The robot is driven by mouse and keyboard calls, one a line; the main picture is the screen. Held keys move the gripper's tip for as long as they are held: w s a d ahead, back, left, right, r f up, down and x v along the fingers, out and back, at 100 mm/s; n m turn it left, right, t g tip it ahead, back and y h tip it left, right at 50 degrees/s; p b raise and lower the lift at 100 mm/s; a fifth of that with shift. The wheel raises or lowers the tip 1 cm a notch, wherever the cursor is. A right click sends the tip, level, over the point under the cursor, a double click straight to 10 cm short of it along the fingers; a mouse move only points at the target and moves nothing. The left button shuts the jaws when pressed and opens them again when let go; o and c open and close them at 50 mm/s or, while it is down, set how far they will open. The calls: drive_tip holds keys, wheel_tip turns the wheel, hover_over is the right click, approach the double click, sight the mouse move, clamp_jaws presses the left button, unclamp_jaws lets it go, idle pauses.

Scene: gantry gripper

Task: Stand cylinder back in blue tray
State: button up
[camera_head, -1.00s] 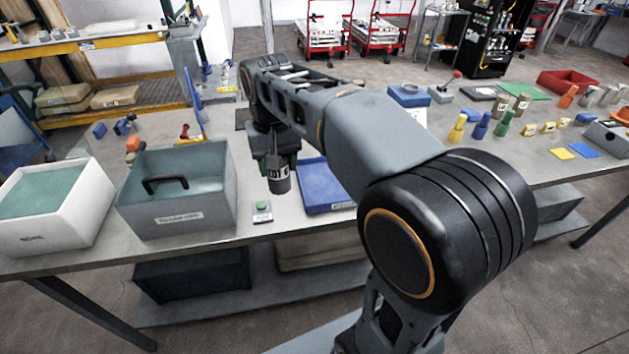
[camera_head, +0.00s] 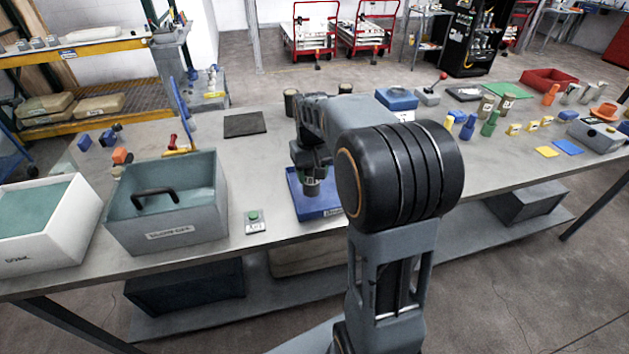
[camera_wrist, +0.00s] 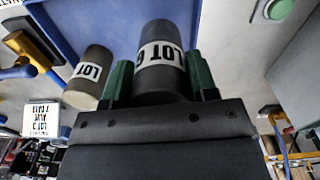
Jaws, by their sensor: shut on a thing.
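My gripper (camera_head: 312,178) is shut on a dark grey cylinder (camera_wrist: 160,50) with a white LOT label. In the wrist view its green fingers stand on both sides of the cylinder. In the head view the cylinder (camera_head: 312,189) hangs roughly upright over the blue tray (camera_head: 299,203). The blue tray (camera_wrist: 105,18) also shows behind it in the wrist view. I cannot tell whether the cylinder's base touches the tray floor. A second labelled cylinder (camera_wrist: 90,75) is beside the held one in the wrist view; I cannot tell whether it is inside the tray.
A green button box (camera_head: 254,221) sits left of the blue tray. A grey bin (camera_head: 190,237) with a black handle and a white bin (camera_head: 88,240) stand further left. A dark mat (camera_head: 245,124) lies behind. Several small objects stand on the right of the table.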

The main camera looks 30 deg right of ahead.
sight(314, 182)
drive_tip(key=shift+d+f, duration=0.2)
drive_tip(key=shift+f, duration=0.05)
drive_tip(key=shift+w+d+f, duration=0.1)
drive_tip(key=shift+d+f, duration=0.05)
drive_tip(key=shift+f, duration=0.45)
drive_tip(key=shift+d+f, duration=0.1)
drive_tip(key=shift+f, duration=1.05)
drive_tip(key=shift+f, duration=0.15)
drive_tip(key=o, duration=1.2)
